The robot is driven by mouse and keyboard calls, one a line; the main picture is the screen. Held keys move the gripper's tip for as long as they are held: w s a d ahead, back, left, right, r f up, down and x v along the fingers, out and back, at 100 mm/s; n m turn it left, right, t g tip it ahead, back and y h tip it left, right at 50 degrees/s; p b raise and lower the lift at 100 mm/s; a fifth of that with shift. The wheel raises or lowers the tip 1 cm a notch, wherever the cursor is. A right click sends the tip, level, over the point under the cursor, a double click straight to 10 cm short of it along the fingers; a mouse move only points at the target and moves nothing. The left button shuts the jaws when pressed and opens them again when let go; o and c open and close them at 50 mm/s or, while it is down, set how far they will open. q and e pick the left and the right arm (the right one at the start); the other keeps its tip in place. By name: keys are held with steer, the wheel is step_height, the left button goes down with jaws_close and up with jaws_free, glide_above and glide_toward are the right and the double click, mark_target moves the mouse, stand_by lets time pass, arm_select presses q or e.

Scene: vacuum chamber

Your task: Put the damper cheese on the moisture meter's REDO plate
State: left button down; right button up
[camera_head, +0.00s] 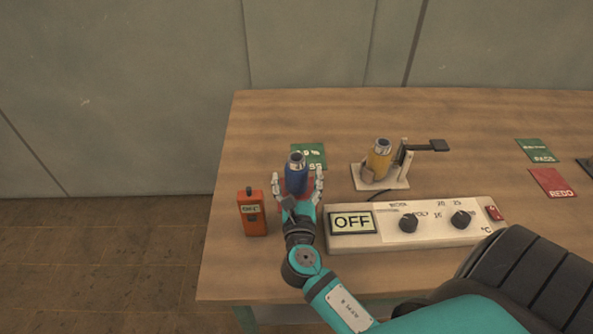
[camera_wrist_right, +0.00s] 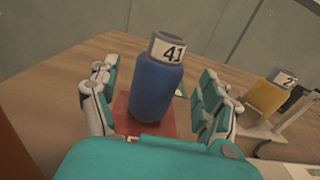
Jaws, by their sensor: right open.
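No cheese shows in either view. A blue cylinder (camera_head: 297,179) with a silver top stands upright on a red plate; the wrist view shows this cylinder (camera_wrist_right: 156,90) marked 41 and the red plate (camera_wrist_right: 122,103) under it. My right gripper (camera_head: 299,185) is open, its fingers on both sides of the blue cylinder; contact cannot be told. A red plate marked REDO (camera_head: 552,184) lies at the right. My left gripper is not in view.
A yellow cylinder (camera_head: 379,161) sits in a white stand with a black lever (camera_head: 425,146). A white control box (camera_head: 437,233) with an OFF display and knobs lies in front. Green plates lie behind the blue cylinder (camera_head: 313,152) and at right (camera_head: 536,151). The table's back is clear.

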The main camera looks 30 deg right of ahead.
steer(key=b+v, duration=0.1)
steer(key=v, duration=0.7)
steer(key=shift+r, duration=0.15)
